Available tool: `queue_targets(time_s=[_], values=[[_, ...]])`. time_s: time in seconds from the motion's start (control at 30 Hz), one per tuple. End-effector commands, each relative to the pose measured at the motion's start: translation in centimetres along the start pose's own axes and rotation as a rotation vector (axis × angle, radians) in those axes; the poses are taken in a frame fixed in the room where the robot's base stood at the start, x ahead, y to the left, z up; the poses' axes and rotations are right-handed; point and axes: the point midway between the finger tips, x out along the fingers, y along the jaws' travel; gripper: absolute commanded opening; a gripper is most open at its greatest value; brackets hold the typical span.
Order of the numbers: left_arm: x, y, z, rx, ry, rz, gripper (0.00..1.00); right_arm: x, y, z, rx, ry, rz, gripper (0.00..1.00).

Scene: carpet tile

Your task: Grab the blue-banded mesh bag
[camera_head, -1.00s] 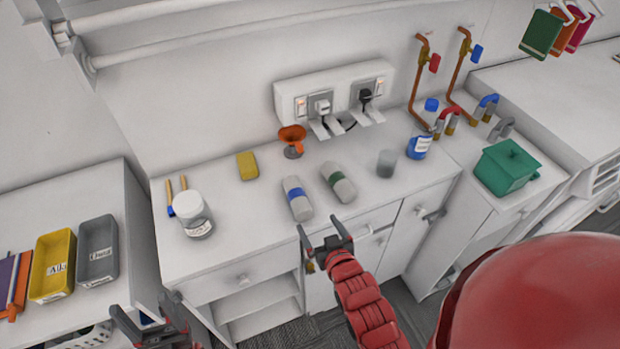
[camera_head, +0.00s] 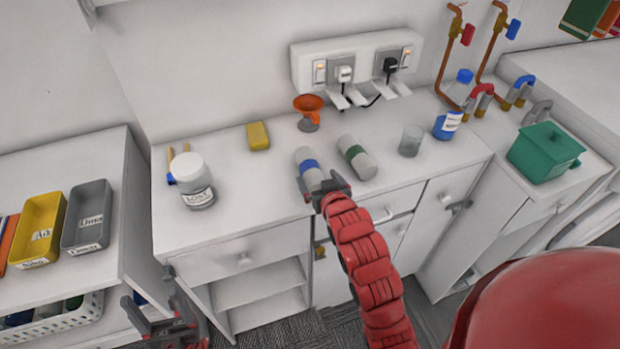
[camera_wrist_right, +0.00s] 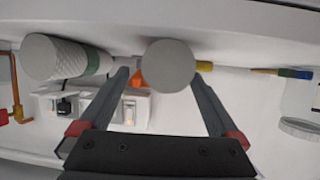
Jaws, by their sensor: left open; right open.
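The blue-banded mesh bag (camera_head: 306,158) lies on the white counter, a grey roll with a blue band round its middle. My right gripper (camera_head: 320,187) is open at its near end and hides part of that end. In the right wrist view the bag's round grey end (camera_wrist_right: 167,64) shows between the tips of the open right gripper (camera_wrist_right: 160,76); I cannot tell whether the fingers reach past it. A similar green-banded bag (camera_head: 356,156) lies just to the right, also in the right wrist view (camera_wrist_right: 62,58). My left gripper (camera_head: 150,298) is open and empty, low at the left.
A grey cup (camera_head: 411,140) and blue bottle (camera_head: 447,125) stand to the right. Sockets (camera_head: 356,68) are on the wall. The counter's front left is clear.

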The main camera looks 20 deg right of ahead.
Motion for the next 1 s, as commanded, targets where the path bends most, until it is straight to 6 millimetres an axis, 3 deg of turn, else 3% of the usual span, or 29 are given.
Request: queue_targets(time_s=[0.27, 0.63, 0.9, 1.0], values=[[0.6, 0.0, -0.1, 0.0, 0.0, 0.0, 0.72, 1.2, -0.2, -0.4, 0.0, -0.003, 0.0, 0.97], [2.6, -0.1, -0.5, 0.0, 0.0, 0.0, 0.72, 5.3, -0.7, -0.8, 0.0, -0.003, 0.001, 0.97], [2.6, -0.1, -0.4, 0.0, 0.0, 0.0, 0.72, 5.7, -0.7, -0.7, -0.001, 0.002, 0.0, 0.97], [2.6, -0.1, -0.4, 0.0, 0.0, 0.0, 0.72, 5.7, -0.7, -0.7, -0.001, 0.001, 0.0, 0.8]])
